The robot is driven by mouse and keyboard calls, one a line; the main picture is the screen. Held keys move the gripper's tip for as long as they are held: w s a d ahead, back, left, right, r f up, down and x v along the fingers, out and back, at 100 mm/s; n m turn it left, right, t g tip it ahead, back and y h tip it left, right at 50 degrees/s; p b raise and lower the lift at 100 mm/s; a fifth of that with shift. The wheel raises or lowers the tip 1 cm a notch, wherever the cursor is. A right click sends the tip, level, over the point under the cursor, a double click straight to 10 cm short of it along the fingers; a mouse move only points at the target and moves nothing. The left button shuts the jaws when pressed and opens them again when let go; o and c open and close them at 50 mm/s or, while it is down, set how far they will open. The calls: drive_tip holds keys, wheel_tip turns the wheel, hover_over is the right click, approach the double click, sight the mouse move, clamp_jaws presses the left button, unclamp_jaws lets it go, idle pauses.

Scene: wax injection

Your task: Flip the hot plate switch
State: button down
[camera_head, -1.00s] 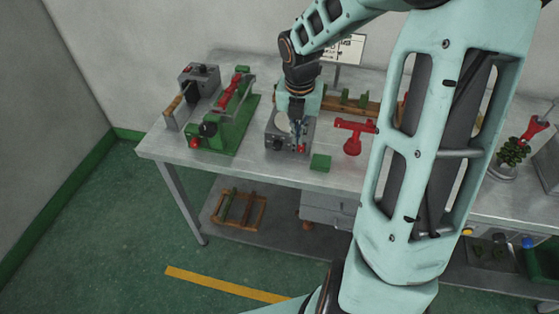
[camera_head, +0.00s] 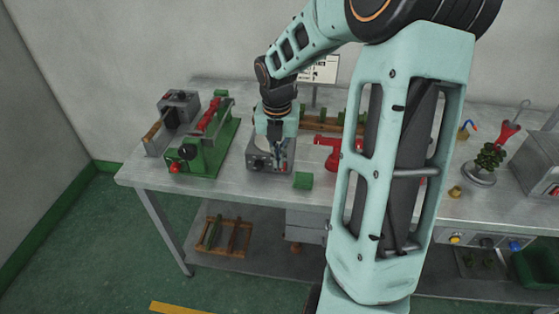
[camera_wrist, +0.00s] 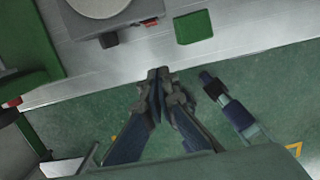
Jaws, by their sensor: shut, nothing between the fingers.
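The hot plate (camera_head: 257,160) is a grey box with a pale round top, standing on the bench. In the wrist view the hot plate (camera_wrist: 135,10) is at the top left, cut off by the frame edge. A dark knob (camera_wrist: 108,40) and a small red switch (camera_wrist: 150,22) stick out from its front side. In the wrist view my gripper (camera_wrist: 160,74) is shut and empty, near the bench's front edge and apart from the switch.
A green block (camera_head: 303,180) lies right of the hot plate. A green machine with a red lever (camera_head: 205,150) stands to the left. A red clamp-like tool (camera_head: 326,150) is to the right, partly behind my arm. Floor shows beyond the bench edge (camera_wrist: 75,93).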

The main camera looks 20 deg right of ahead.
drive_tip(key=f, duration=0.5)
drive_tip(key=f+b, duration=0.1)
drive_tip(key=f, duration=0.1)
drive_tip(key=shift+w+d+f, duration=0.2)
drive_tip(key=shift+w+f, duration=0.15)
drive_tip(key=shift+w+d+f, duration=0.25)
drive_tip(key=shift+w+d, duration=0.15)
drive_tip(key=shift+w, duration=0.25)
drive_tip(key=shift+w+d+f, duration=0.25)
drive_tip(key=shift+w+d, duration=0.15)
drive_tip(key=shift+w, duration=0.2)
drive_tip(key=shift+w+d, duration=0.4)
drive_tip(key=shift+w, duration=0.1)
drive_tip(key=shift+w+d+f+b, duration=0.1)
drive_tip(key=shift+w+f+b, duration=0.1)
drive_tip(key=shift+b, duration=0.1)
drive_tip(key=shift+r, duration=0.1)
drive_tip(key=shift+r+p, duration=0.15)
drive_tip(key=shift+p, duration=0.15)
